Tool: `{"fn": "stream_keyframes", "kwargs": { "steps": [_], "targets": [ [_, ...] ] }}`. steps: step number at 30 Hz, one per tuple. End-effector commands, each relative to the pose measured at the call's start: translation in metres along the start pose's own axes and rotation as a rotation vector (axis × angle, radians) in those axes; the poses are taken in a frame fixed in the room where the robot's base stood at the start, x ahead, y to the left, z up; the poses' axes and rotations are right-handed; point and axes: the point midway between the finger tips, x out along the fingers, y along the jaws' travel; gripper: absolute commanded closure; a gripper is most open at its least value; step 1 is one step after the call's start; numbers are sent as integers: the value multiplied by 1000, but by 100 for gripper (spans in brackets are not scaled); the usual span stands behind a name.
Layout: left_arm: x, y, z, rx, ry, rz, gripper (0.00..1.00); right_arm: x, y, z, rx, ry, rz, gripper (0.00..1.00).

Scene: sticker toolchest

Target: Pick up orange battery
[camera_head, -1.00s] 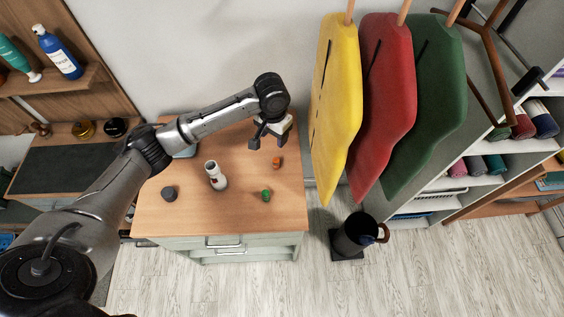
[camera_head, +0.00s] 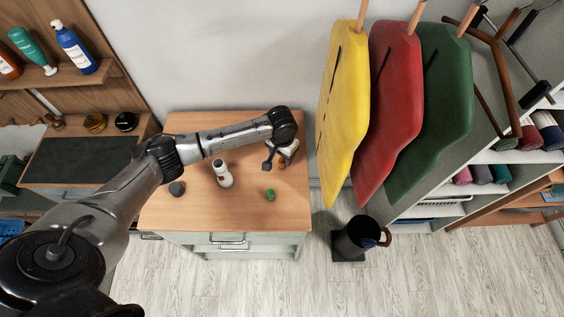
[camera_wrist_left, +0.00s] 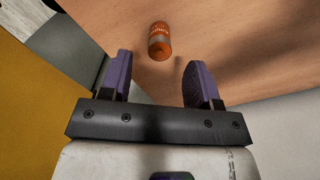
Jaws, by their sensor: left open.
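The orange battery (camera_wrist_left: 160,41) stands or lies on the wooden top of the chest, ahead of my left gripper (camera_wrist_left: 158,75) in the left wrist view. It lies a little beyond the fingertips, roughly between them and apart from both. My left gripper is open, with its two purple-padded fingers spread and nothing between them. In the head view the left gripper (camera_head: 275,162) is low over the right rear part of the chest top, and the battery (camera_head: 282,161) is mostly hidden by it. My right gripper is not in view.
On the chest top (camera_head: 240,213) are a white bottle (camera_head: 223,176), a green item (camera_head: 270,195) and a dark grey item (camera_head: 177,188). Yellow, red and green surfboard-like boards (camera_head: 345,110) stand close to the right of the chest. A dark bin (camera_head: 357,238) is on the floor.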

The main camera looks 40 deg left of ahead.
Motion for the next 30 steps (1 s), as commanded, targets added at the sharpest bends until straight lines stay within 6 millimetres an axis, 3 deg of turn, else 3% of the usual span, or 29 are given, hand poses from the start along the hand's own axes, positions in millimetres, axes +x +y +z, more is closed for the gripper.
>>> {"fn": "stream_keyframes", "kwargs": {
  "steps": [7,17,30],
  "targets": [
    [28,0,0,-1,-1,0,44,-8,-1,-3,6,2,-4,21],
    [34,0,0,0,1,-1,44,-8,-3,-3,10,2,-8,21],
    [34,0,0,0,1,-1,84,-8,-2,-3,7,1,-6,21]
  ]
}}
